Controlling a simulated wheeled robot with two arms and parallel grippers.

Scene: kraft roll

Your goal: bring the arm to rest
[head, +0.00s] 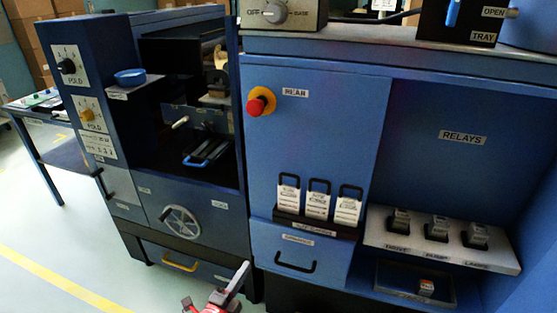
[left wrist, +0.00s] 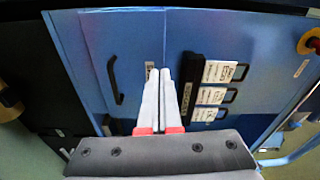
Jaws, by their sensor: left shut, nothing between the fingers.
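My left gripper (head: 242,270) shows at the bottom of the head view, in front of the lower part of the blue machine (head: 245,200). In the left wrist view its two pale fingers (left wrist: 160,75) lie together with nothing between them. They point at the blue cabinet front (left wrist: 215,40), between a black handle (left wrist: 115,80) and a row of white tags. I cannot tell how far the fingertips are from the panel. My right gripper is in neither view.
White tags with black loops (head: 318,204) stand on a ledge of the cabinet. A red emergency button (head: 258,104) is above them. A handwheel (head: 181,222) and an orange drawer handle (head: 180,263) are left of my gripper. Relays sit on a shelf (head: 440,244) at right. Floor is open at left.

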